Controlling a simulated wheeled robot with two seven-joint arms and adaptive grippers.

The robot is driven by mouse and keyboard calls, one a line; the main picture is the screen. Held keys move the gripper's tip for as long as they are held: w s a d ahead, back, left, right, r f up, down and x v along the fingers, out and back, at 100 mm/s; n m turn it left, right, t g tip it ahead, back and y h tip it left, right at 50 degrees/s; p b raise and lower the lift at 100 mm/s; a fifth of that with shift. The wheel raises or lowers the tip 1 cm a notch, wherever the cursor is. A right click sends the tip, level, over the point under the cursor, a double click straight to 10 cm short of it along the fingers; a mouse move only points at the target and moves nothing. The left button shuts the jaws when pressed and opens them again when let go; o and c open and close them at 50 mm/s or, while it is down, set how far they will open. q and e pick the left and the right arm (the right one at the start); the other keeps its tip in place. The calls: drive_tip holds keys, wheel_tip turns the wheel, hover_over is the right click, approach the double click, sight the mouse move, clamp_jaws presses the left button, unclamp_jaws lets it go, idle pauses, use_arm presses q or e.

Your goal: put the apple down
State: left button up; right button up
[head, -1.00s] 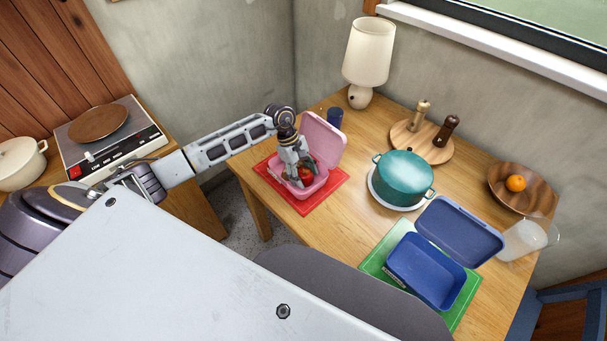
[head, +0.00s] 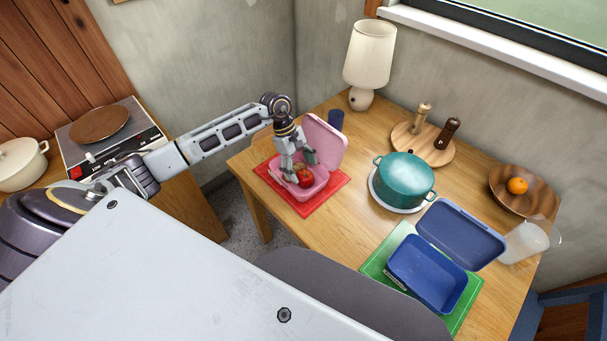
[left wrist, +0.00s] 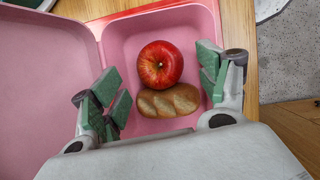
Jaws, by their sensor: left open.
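A red apple (head: 304,175) lies in the open pink lunch box (head: 318,187). In the left wrist view the apple (left wrist: 160,65) rests in the box's tray, touching or right beside a small bread loaf (left wrist: 168,101). My left gripper (head: 299,165) is open just above the box. In the left wrist view its green-padded fingers (left wrist: 165,92) stand apart on either side of the apple and bread, touching neither as far as I can see. My right gripper is not in view.
The pink box stands on a red mat (head: 302,207), its lid raised at the back. A teal pot (head: 405,178), a blue lunch box (head: 428,272) on a green mat (head: 373,262), a lamp (head: 369,55) and a dark blue cup (head: 336,119) share the table.

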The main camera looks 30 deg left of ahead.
use_arm(q)
drive_tip(key=v, duration=0.8)
drive_tip(key=shift+b, duration=0.45)
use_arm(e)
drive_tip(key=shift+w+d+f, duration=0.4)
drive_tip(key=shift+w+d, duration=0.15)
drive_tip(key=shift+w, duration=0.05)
use_arm(q)
drive_tip(key=shift+r, duration=0.15)
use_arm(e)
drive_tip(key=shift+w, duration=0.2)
